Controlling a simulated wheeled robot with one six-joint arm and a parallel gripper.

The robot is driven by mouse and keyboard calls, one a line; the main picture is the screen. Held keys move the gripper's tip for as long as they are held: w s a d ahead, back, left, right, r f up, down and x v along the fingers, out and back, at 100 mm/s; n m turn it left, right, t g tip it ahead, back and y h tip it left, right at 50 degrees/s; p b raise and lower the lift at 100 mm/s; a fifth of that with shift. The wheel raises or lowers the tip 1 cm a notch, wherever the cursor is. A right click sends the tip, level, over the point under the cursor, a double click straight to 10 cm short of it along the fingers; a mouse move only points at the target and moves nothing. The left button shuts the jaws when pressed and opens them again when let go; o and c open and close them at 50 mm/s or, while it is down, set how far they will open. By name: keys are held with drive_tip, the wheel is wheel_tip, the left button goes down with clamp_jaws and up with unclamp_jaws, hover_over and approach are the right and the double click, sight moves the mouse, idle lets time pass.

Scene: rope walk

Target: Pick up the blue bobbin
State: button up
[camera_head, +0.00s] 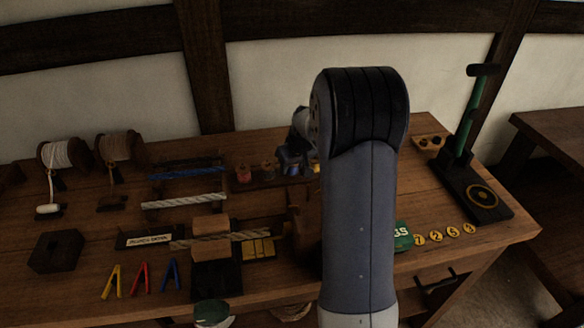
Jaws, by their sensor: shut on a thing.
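My gripper (295,153) is at the back of the bench, left of my large arm link, which hides part of it. It is shut on the blue bobbin (291,167), which shows only as a small dark blue patch at the jaws. The bobbin is at the right end of a short row, beside a brown bobbin (267,169) and a red bobbin (243,174). I cannot tell whether it is clear of the surface under it.
Rope samples (184,201) lie left of the bobbins, with two cord reels (69,154) further left. Coloured clips (140,279) lie in front. A green-handled lever (473,115) stands at the right. Yellow number discs (452,232) lie near the right front edge.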

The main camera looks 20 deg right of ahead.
drive_tip(key=shift+c, duration=0.4)
wheel_tip(320, 180, up, 10)
drive_tip(key=shift+r, duration=0.15)
idle(0.5)
